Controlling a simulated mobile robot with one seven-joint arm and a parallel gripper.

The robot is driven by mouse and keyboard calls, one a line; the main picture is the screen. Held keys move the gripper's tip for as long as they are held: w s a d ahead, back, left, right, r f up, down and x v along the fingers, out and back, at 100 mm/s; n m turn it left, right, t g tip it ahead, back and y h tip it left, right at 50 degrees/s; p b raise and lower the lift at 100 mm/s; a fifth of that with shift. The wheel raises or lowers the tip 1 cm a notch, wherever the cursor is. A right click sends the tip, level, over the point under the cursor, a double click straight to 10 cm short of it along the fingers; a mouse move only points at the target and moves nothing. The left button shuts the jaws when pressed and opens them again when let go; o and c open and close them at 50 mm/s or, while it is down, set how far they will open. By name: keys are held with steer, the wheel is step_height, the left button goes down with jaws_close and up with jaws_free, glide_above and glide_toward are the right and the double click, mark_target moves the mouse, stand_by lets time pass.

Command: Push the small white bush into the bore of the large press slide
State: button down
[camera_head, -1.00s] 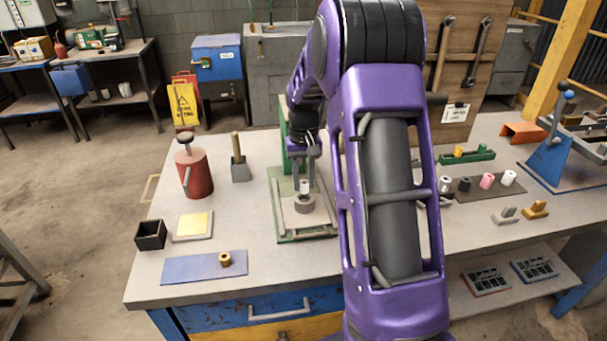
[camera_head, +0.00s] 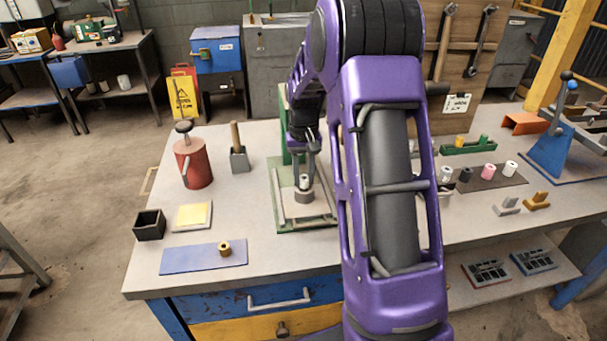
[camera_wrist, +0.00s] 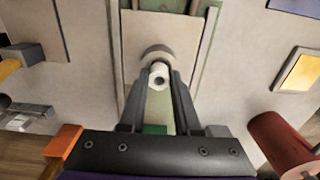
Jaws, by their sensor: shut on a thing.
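The small white bush (camera_head: 304,182) is held between the two fingertips of my gripper (camera_head: 305,178). In the wrist view the bush (camera_wrist: 159,75) shows its dark hole, between the fingertips (camera_wrist: 160,77). The press slide looks like a thick grey ring (camera_head: 304,197) on the green-framed press plate. The bush is upright at its top; I cannot tell whether it touches the ring or has entered the bore. In the wrist view the ring (camera_wrist: 155,55) shows just behind the bush, which partly covers it, and the bore is hidden.
A red can (camera_head: 193,164) and a grey block with a wooden handle (camera_head: 239,162) stand left of the press. A brass bush (camera_head: 224,248) sits on a blue mat (camera_head: 185,260).

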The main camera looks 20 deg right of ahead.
steer(key=shift+f+b, duration=0.4)
steer(key=shift+f, duration=0.35)
stand_by(0.7)
steer(key=c, duration=0.6)
jaws_free()
steer(key=shift+o, duration=0.3)
steer(key=shift+s, duration=0.1)
steer(key=shift+s+d+f, duration=0.1)
steer(key=shift+d, duration=0.1)
step_height(320, 180, up, 18)
steer(key=p, duration=0.1)
steer(key=shift+w+a+p, duration=0.2)
steer(key=shift+a+p, duration=0.2)
